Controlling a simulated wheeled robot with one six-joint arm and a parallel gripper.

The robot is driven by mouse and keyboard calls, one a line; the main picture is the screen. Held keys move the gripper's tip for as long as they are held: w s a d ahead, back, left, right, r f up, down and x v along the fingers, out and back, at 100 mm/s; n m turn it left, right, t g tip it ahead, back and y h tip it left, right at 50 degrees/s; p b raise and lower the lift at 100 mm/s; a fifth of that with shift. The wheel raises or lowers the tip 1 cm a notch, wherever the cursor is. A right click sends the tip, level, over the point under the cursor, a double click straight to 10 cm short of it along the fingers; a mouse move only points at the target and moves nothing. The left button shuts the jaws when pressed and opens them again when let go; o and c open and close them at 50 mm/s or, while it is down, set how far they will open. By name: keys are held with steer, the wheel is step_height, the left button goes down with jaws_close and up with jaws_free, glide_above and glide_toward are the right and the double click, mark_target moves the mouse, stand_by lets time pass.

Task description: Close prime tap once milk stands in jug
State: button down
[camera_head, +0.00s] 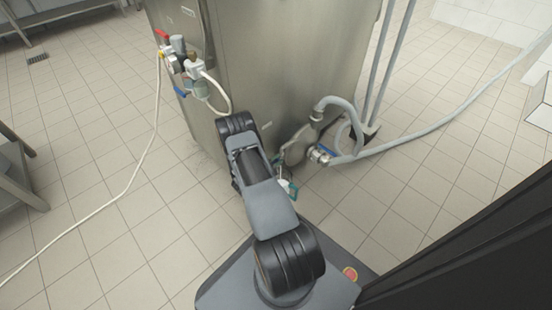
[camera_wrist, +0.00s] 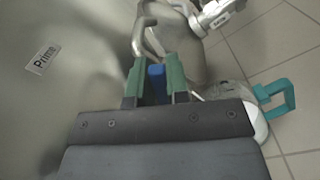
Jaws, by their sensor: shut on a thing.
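My gripper (camera_wrist: 156,72) has its two green fingers shut on the blue tap handle (camera_wrist: 156,84), which stands between them below a curved metal pipe. A label reading "Prime" (camera_wrist: 42,57) is on the steel wall left of it. The jug (camera_wrist: 260,128), whitish with a teal handle (camera_wrist: 275,95), is just right of the gripper and partly covered by it. The jug also shows in the head view (camera_head: 288,187), beside my arm. I cannot tell the milk level in it. In the head view my arm hides most of the tap.
The steel tank (camera_head: 270,60) rises behind my arm. More valves (camera_head: 185,62) and a thin white hose (camera_head: 135,175) are at left. The tiled floor at left is mostly clear.

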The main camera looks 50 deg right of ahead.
steer(key=f+m, duration=0.1)
steer(key=m, duration=0.2)
steer(key=s+f+m, duration=0.1)
steer(key=m, duration=0.3)
steer(key=f+m, duration=0.1)
steer(key=m, duration=0.3)
steer(key=shift+s+a+f, duration=0.1)
steer(key=shift+s+a, duration=0.05)
steer(key=shift+s, duration=0.2)
stand_by(0.4)
steer(key=c, duration=1.2)
jaws_free()
steer(key=shift+o, duration=0.5)
steer(key=a+p, duration=0.4)
steer(key=a, duration=0.9)
steer(key=shift+w+a, duration=0.35)
steer(key=shift+w, duration=0.1)
